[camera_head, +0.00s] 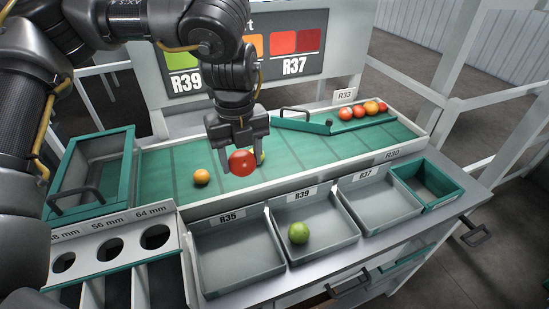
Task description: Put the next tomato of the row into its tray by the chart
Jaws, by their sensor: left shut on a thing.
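My left gripper (240,168) is shut on a red tomato (242,163), held above the green belt. The chart (280,50) behind shows green over R39 and red over R37; my arm hides part of it. Grey trays stand in front: R35 (238,285), R37 (398,212) and R39 (345,243). R35 and R37 look empty; R39 holds a green tomato (298,232). An orange tomato (201,177) lies on the belt left of the gripper. A yellowish thing shows partly behind the gripper. Several red and orange tomatoes (345,113) sit in a row by the R33 sign. My right gripper is not in view.
A teal box (445,197) stands right of the trays by the R30 label. A teal bin (62,180) with a handle is at left. A sizing board (130,232) with round holes stands at front left. The belt right of the gripper is mostly clear.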

